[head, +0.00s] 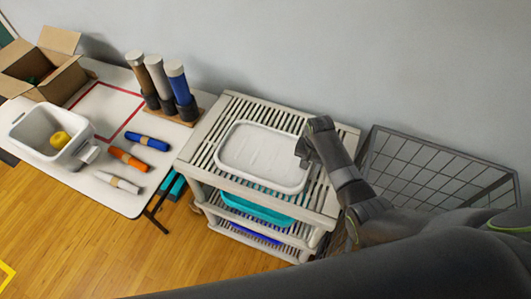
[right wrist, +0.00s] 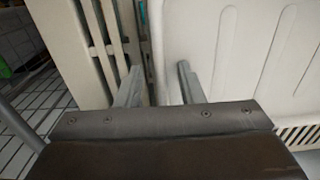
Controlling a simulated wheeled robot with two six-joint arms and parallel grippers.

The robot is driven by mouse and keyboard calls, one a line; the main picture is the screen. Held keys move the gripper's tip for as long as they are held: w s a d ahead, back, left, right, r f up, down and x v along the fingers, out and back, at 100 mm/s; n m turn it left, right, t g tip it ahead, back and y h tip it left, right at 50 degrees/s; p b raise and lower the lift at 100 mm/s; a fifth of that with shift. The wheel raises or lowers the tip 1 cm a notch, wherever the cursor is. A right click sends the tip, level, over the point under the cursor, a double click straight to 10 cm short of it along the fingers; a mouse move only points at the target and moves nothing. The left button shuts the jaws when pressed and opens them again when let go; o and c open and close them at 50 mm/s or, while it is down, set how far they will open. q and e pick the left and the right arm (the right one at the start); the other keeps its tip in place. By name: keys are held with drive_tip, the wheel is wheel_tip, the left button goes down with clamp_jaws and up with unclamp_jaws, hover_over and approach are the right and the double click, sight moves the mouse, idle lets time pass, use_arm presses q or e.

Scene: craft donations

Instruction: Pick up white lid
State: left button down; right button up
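The white lid (head: 262,155) is a rounded rectangle lying flat on the top of the slatted shelf unit (head: 228,115). My right gripper (head: 303,155) is at the lid's right edge in the head view. In the right wrist view the fingers of my right gripper (right wrist: 158,80) are apart, one on each side of the rim of the white lid (right wrist: 235,50). I cannot tell whether either finger touches the rim. My left gripper is not in view.
A wire basket (head: 440,165) stands right of the shelf. Left is a white table (head: 115,195) with a grey-white bin (head: 30,122), markers, a cardboard box (head: 62,85) and several upright tubes (head: 157,78). Lower shelf levels hold a teal tray (head: 255,208). A wall stands behind.

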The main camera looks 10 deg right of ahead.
drive_tip(key=shift+c, duration=0.3)
clamp_jaws()
drive_tip(key=shift+r, duration=0.2)
